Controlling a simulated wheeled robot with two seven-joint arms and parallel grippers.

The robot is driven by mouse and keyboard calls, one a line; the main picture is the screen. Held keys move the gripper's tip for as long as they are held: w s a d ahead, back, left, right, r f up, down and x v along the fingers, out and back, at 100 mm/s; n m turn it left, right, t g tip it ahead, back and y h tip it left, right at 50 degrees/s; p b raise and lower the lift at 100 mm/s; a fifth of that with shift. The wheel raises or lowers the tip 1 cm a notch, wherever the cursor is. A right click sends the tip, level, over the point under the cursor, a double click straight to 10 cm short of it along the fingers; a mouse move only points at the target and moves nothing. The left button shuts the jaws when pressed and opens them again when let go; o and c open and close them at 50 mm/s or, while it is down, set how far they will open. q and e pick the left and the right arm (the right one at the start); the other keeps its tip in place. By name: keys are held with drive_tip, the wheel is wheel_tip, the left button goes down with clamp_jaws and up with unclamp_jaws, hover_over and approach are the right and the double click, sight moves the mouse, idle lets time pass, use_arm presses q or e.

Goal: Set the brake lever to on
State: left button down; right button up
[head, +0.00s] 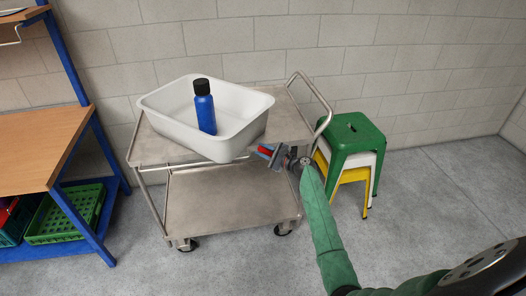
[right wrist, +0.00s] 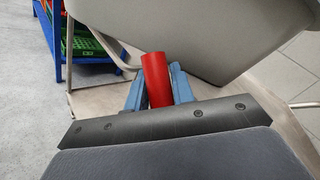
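A steel trolley (head: 222,203) stands against the block wall on castors, with a tubular push handle (head: 316,92) at its right end. A red cylindrical grip (right wrist: 157,79), which looks like the brake lever's handle, shows in the right wrist view. My right gripper (head: 268,153) is at the trolley's front right corner, below the top shelf's edge. Its blue fingers (right wrist: 160,92) lie close against both sides of the red grip and look shut on it. The lever's base and its on/off marks are hidden. My left gripper is out of view.
A white tub (head: 168,119) with a blue bottle (head: 205,108) sits on the trolley, overhanging its front edge close to my gripper. Stacked stools (head: 352,138) stand to the right. A wooden-topped bench (head: 38,150) with a green crate (head: 65,216) is left. The floor in front is clear.

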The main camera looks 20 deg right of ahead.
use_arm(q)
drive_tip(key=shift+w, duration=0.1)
use_arm(e)
clamp_jaws()
